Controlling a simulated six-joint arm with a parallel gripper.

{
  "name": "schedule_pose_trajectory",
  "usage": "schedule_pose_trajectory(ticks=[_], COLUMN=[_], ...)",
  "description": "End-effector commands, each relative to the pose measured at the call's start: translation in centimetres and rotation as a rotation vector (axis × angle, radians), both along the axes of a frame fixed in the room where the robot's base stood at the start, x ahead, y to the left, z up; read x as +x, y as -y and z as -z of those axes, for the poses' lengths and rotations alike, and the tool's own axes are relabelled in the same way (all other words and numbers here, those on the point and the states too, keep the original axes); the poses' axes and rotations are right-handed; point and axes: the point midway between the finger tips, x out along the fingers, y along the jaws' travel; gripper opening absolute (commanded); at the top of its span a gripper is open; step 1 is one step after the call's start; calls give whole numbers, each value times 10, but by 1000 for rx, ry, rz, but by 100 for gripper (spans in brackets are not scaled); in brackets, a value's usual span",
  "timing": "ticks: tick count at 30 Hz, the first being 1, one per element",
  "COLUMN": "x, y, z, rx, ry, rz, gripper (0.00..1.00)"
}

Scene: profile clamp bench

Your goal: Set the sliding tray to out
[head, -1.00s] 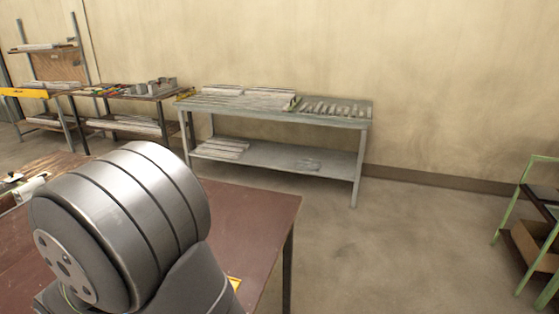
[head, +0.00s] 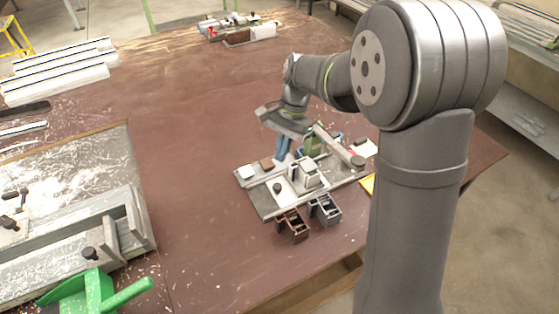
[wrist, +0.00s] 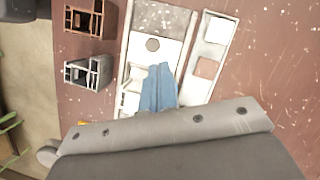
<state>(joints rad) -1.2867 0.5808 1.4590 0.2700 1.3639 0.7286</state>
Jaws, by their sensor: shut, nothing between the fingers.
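The clamp fixture (head: 262,205) is a grey plate on the brown bench, with a light block (head: 306,172) and a dark round knob (head: 277,187) on it. A narrow light strip (wrist: 203,92) along one side has one white and one reddish-brown square; in the head view the white square (head: 247,172) is at the left. I cannot tell for sure which part is the sliding tray or how far out it sits. My gripper (wrist: 160,68) has blue fingers, shut and empty, above the fixture's light plate (wrist: 146,57). In the head view the fingers (head: 283,148) are partly hidden by the wrist.
Brown (head: 293,226) and dark grey (head: 325,209) hollow profile pieces stand beside the fixture's front. A larger clamp bed (head: 70,245) and green dustpan (head: 90,295) lie at the left. White profiles (head: 60,70) lie far left. Bare bench lies between them.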

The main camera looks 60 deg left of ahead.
Motion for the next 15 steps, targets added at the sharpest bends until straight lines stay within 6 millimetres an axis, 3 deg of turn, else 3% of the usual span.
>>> schedule_pose_trajectory(ticks=[9, 15], x=[-19, -26], y=[10, 13], z=[55, 76], rx=[-3, -1], ry=[1, 1], rz=[-3, -3], gripper=[0, 0])
